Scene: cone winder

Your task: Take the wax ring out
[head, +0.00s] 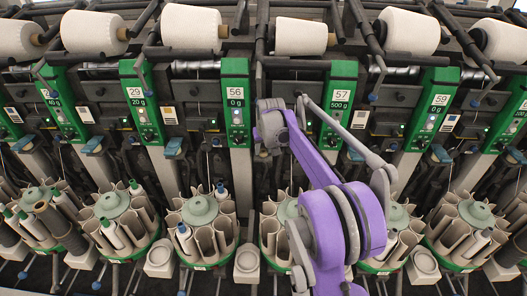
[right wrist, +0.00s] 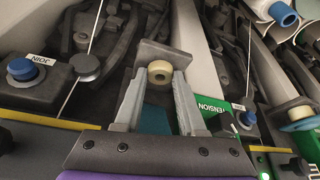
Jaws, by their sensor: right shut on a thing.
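The wax ring (right wrist: 159,72) is a small cream ring with a dark centre, seen in the right wrist view. My right gripper (right wrist: 160,80) is shut on it, with one grey fingertip on each side. The ring is right at a dark grey bracket (right wrist: 165,52); I cannot tell whether it still sits on its holder. In the head view my right gripper (head: 263,147) is at the machine front between the green panels marked 56 and 57. The ring cannot be made out there. My left gripper is not in view.
A similar ring (right wrist: 299,113) sits on the neighbouring bracket. A blue JOIN button (right wrist: 20,69) and a green TENSION panel (right wrist: 213,108) are close by. White cones (head: 190,27) line the top; round bobbin magazines (head: 200,212) stand below.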

